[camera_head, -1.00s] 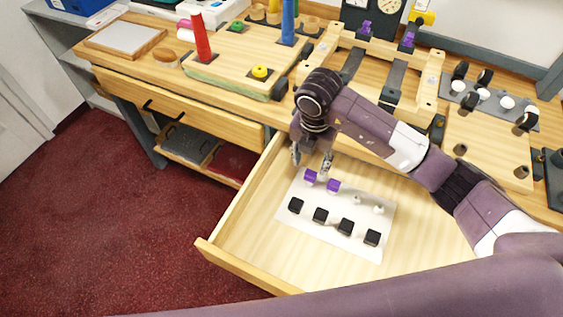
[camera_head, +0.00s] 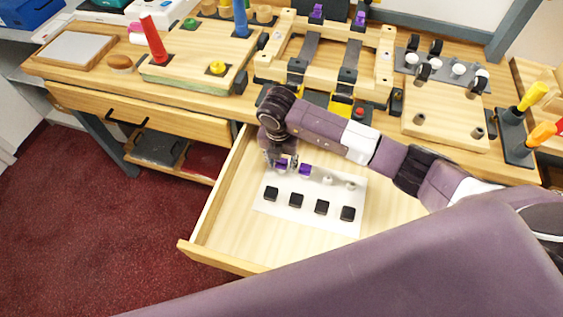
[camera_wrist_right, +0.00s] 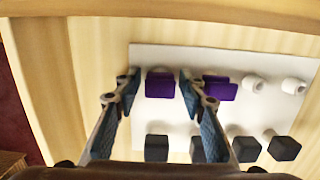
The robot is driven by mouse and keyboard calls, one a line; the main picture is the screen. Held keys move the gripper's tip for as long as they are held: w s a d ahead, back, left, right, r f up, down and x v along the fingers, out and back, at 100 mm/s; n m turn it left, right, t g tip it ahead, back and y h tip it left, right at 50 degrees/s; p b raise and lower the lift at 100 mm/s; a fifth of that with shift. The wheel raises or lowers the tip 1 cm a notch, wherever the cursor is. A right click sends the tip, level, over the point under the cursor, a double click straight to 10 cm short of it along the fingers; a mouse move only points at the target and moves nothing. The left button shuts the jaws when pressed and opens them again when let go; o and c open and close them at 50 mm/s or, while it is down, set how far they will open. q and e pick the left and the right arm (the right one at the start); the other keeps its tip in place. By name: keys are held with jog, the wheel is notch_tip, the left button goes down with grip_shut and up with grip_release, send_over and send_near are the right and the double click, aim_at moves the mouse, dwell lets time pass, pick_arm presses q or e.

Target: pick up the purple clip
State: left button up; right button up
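Two purple clips stand on a white sheet (camera_head: 257,205) in the open drawer. The left purple clip (camera_wrist_right: 160,85) is between the fingers of my right gripper (camera_wrist_right: 159,78) in the right wrist view, with a gap on each side. In the head view this clip (camera_head: 281,165) is partly hidden by the fingers. The right gripper is open and low over the sheet. The other purple clip (camera_wrist_right: 220,88) is just right of the right finger, which partly overlaps it; it also shows in the head view (camera_head: 305,170). My left gripper is not in view.
Several black blocks (camera_head: 296,200) stand in a row nearer the drawer front (camera_head: 222,258). White pegs (camera_head: 327,180) stand right of the clips. More purple pieces (camera_head: 317,11) are on the wooden frame on the bench. The drawer floor left of the sheet is bare.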

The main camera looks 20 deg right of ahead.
aim_at(282, 160)
jog(key=c, duration=0.6)
jog(key=shift+r, duration=0.1)
jog(key=shift+r+b, duration=0.55)
jog(key=shift+r, duration=9.4)
